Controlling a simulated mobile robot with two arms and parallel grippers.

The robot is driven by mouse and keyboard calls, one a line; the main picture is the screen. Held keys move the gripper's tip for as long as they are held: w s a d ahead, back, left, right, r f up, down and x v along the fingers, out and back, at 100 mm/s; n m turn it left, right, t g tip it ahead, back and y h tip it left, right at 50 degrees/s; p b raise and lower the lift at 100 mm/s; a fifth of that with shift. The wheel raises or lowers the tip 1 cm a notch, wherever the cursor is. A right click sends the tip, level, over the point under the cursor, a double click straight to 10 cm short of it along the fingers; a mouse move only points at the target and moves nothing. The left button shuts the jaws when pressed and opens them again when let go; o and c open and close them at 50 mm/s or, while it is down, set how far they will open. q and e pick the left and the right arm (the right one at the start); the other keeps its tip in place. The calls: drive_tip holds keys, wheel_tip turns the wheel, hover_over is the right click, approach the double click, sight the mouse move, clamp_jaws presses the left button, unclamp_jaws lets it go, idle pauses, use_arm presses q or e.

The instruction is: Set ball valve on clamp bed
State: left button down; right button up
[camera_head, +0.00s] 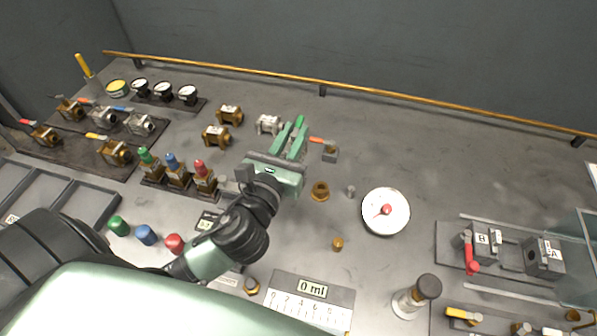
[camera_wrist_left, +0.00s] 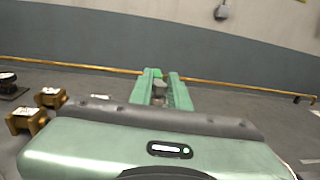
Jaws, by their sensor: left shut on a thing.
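My left gripper (camera_head: 296,142) is over the middle back of the bench, its pale green fingers shut on a mostly hidden thing. In the left wrist view, a small grey part (camera_wrist_left: 160,87) shows between the fingers; I take it for the held ball valve. A bright green piece (camera_head: 299,121) shows at the fingertips. Just right of them is an orange lever (camera_head: 316,140) by a grey block (camera_head: 331,154); I cannot tell if these touch the gripper. The clamp bed (camera_head: 512,262), with blocks marked B and A and a red handle, is at the right, apart from the gripper. My right gripper is not in view.
Several valves (camera_head: 115,152) stand on a dark tray at the left. Brass fittings (camera_head: 216,135) are left of the gripper. A brass rail (camera_head: 400,95) runs along the back.

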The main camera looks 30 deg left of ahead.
use_arm(q)
wheel_tip(320, 180, down, 6)
drive_tip(key=shift+r+b, duration=0.25)
drive_tip(key=shift+b, duration=0.4)
wheel_tip(320, 180, down, 4)
drive_tip(key=shift+r+b, duration=0.25)
drive_tip(key=shift+b, duration=0.45)
drive_tip(key=shift+f, duration=0.35)
drive_tip(key=shift+f, duration=0.1)
drive_tip(key=shift+f, duration=0.15)
drive_tip(key=c, duration=1.5)
unclamp_jaws()
drive_tip(key=shift+o, duration=0.8)
